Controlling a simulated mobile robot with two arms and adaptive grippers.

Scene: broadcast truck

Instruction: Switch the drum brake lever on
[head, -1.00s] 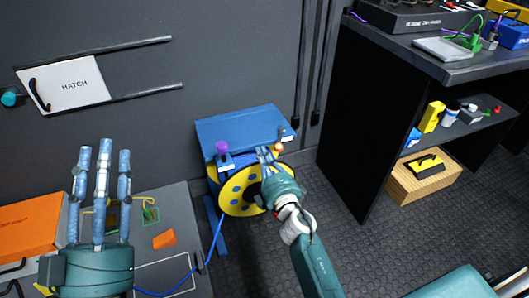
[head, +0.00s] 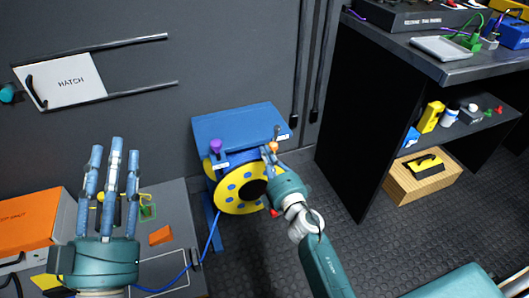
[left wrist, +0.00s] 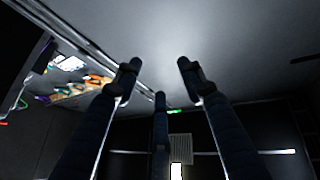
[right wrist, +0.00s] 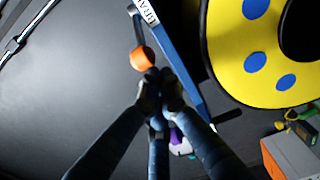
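The blue drum stand (head: 240,125) holds a yellow drum (head: 236,194) with blue spots. At the stand's right side is a lever with a dark shaft and an orange knob (head: 273,147). In the right wrist view the orange knob (right wrist: 142,58) is just beyond my fingertips. My right gripper (head: 268,154) is at the knob; its fingertips (right wrist: 160,88) are drawn together with nothing visible between them. Whether they touch the knob I cannot tell. My left gripper (head: 115,150) is open and empty, fingers up, far left of the drum; its fingers (left wrist: 158,80) are spread.
A purple knob (head: 216,146) stands on the stand's left side. A blue cable (head: 211,235) runs from the drum to a grey table with an orange case (head: 32,235). A black shelf unit (head: 350,130) and a wooden crate (head: 400,185) stand to the right.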

